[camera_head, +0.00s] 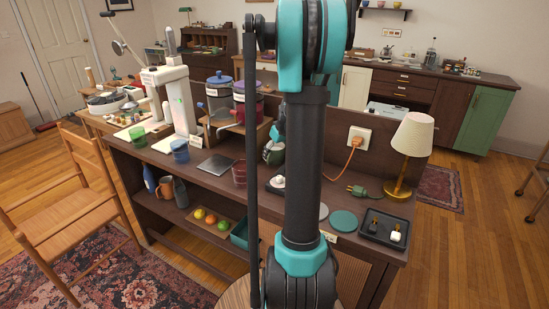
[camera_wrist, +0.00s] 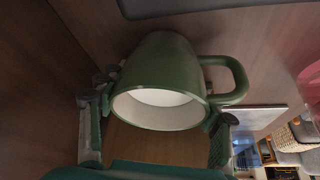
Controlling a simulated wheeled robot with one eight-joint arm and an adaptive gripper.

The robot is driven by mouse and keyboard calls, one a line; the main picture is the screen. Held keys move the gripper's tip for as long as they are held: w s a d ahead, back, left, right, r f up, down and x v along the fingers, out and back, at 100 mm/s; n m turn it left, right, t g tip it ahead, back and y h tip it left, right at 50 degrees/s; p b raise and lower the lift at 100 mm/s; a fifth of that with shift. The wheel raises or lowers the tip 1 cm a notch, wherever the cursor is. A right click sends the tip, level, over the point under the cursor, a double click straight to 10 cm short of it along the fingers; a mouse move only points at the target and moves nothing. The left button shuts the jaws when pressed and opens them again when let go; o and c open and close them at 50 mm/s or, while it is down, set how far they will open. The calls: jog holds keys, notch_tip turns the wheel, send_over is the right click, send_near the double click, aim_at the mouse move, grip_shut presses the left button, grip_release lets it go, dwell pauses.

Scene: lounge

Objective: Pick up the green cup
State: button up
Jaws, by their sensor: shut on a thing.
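The green cup (camera_wrist: 165,65) fills the middle of the wrist view, its white inside facing the camera and its handle pointing right. My gripper (camera_wrist: 155,122) has one finger on each side of the cup near its rim and is shut on it. In the head view, my gripper (camera_head: 274,143) is mostly hidden behind my arm, over the dark wooden counter (camera_head: 213,182). Whether the cup still touches the surface I cannot tell.
A red cup (camera_head: 239,173) and a flat grey plate (camera_head: 215,165) are left of my gripper. Blue cups (camera_head: 180,152) stand farther left.

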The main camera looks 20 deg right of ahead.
jog(key=shift+c, duration=1.3)
jog(key=shift+r, duration=0.1)
